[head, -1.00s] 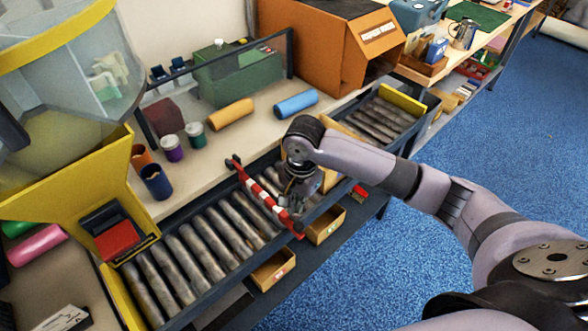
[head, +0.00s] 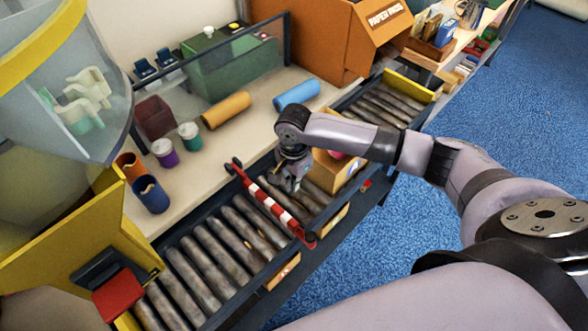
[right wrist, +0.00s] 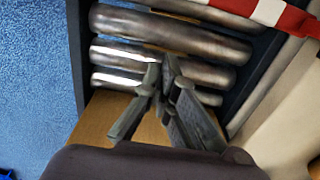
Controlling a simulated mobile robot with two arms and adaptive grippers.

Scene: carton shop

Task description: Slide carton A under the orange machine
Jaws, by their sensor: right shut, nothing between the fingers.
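A tan open carton (head: 340,172), with something pink inside, stands on the roller conveyor just right of my right gripper; I cannot read a letter on it. My arm hides part of it. My right gripper (head: 290,186) is shut and empty, pointing down over the rollers between the carton and the striped bar. In the right wrist view the shut fingers (right wrist: 161,70) show over rollers, with a tan surface (right wrist: 98,118), probably the carton, beneath. The orange machine (head: 335,40) stands at the back, beside the conveyor's far part. My left gripper is not in view.
A red-and-white bar (head: 272,208) crosses the rollers (head: 215,247). A yellow plate (head: 409,86) stands at the conveyor's far end. Cups, jars and coloured rolls lie on the bench (head: 205,170). Blue floor (head: 440,240) is open to the right.

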